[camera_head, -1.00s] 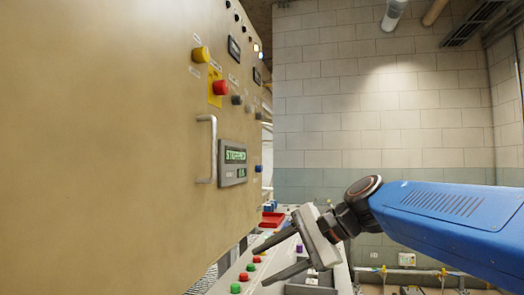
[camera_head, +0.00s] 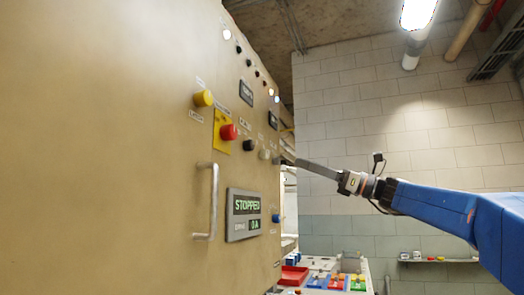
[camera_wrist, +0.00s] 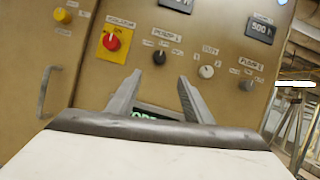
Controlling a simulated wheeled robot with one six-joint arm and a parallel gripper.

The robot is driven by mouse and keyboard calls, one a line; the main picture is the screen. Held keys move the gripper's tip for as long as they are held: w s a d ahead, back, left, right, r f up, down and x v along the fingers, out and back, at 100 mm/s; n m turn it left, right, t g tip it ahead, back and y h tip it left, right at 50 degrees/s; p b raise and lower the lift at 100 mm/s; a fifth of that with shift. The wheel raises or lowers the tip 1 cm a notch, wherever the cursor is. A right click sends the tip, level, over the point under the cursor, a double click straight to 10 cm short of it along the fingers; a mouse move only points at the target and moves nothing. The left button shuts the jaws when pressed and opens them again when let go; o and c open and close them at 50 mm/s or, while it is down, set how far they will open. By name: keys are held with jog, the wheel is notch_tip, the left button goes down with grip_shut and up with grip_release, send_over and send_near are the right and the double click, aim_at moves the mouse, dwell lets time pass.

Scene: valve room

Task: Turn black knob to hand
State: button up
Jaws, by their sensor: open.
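The black knob (camera_head: 250,145) is on the tan panel, right of the red knob on its yellow plate. In the wrist view the black knob (camera_wrist: 160,57) shows under a small label, just above the gap between my fingertips. Its pointer setting is too small to read. My gripper (camera_head: 299,163) is open and empty, seen edge-on in the head view, with its fingers towards the panel. In the wrist view both fingers of my gripper (camera_wrist: 160,77) are apart, and neither visibly touches the knob.
A pale knob (camera_wrist: 206,71) and a grey knob (camera_wrist: 246,84) sit right of the black one. The red knob (camera_wrist: 112,42) is on its left. A handle (camera_head: 212,202) sticks out beside the display (camera_head: 243,214), which reads STOPPED. A lower console (camera_head: 328,274) has coloured buttons.

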aim_at(253, 147)
jog(key=x, duration=1.6)
jog(key=shift+a+r, duration=0.1)
jog(key=shift+a, duration=0.1)
jog(key=c, duration=1.1)
